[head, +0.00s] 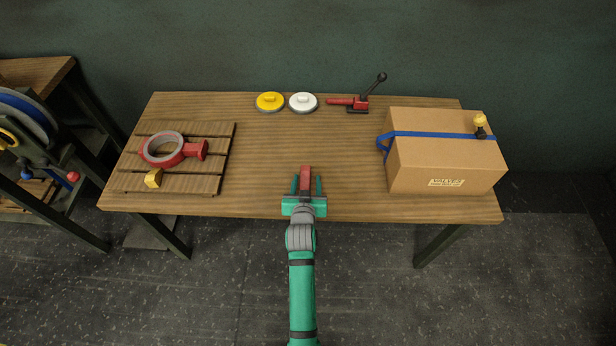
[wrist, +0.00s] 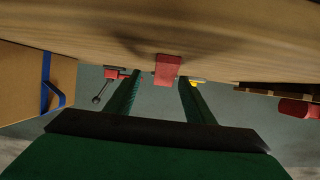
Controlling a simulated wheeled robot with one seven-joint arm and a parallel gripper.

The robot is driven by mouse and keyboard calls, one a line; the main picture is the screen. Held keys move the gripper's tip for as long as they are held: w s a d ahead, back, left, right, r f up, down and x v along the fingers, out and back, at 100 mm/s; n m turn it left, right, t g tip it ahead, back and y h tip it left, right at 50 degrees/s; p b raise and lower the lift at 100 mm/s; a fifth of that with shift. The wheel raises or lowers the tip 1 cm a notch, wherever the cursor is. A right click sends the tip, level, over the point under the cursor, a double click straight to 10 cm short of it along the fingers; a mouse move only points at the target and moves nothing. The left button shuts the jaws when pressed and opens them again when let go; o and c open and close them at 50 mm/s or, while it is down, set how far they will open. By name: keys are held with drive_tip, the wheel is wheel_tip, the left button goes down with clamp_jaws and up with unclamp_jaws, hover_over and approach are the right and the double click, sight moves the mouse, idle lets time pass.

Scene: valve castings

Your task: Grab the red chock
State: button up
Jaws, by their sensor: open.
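The red chock (head: 305,174) stands at the front edge of the wooden table, near its middle. My gripper (head: 306,182) is open, with one green finger on each side of the chock. In the wrist view, which is upside down, the chock (wrist: 167,69) shows between the two fingertips (wrist: 160,77), with gaps on both sides. It looks apart from both fingers. The underside of the gripper hides part of what lies below.
The table's middle is clear.

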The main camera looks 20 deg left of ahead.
sight(305, 176)
drive_tip(key=w+a, duration=0.1)
drive_tip(key=w+a+f, duration=0.1)
drive_tip(key=shift+w+f, duration=0.1)
drive_tip(key=shift+w, duration=0.25)
drive_tip(key=shift+d, duration=0.1)
drive_tip(key=shift+d, duration=0.1)
drive_tip(key=c, duration=1.1)
drive_tip(key=shift+w+d, duration=0.1)
